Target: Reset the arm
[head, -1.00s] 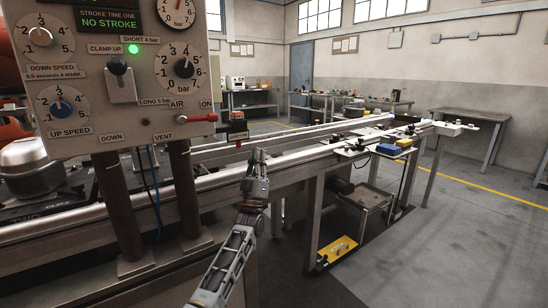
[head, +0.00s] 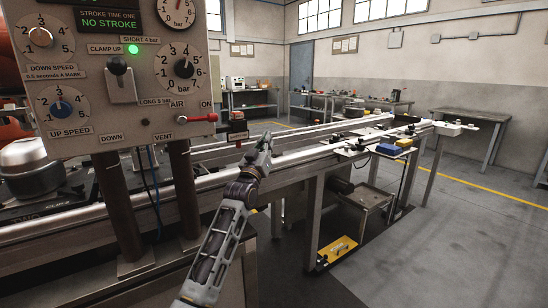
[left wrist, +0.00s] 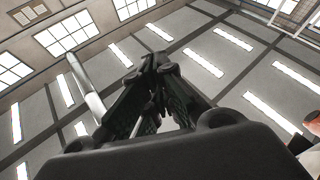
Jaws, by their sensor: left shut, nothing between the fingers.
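My left arm rises from the bottom of the head view, and my left gripper (head: 265,143) points up in front of the long conveyor rail. Its fingers are together with nothing between them. In the left wrist view the fingertips (left wrist: 158,62) meet, with the ceiling lights and windows behind them. My right gripper is not in either view.
A control panel (head: 120,75) with dials, a red-knobbed lever (head: 203,118) and a lit green lamp stands close at the left. The conveyor rail (head: 290,160) runs behind my gripper. A yellow tray (head: 337,252) lies low beneath it. Open floor (head: 460,240) is at the right.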

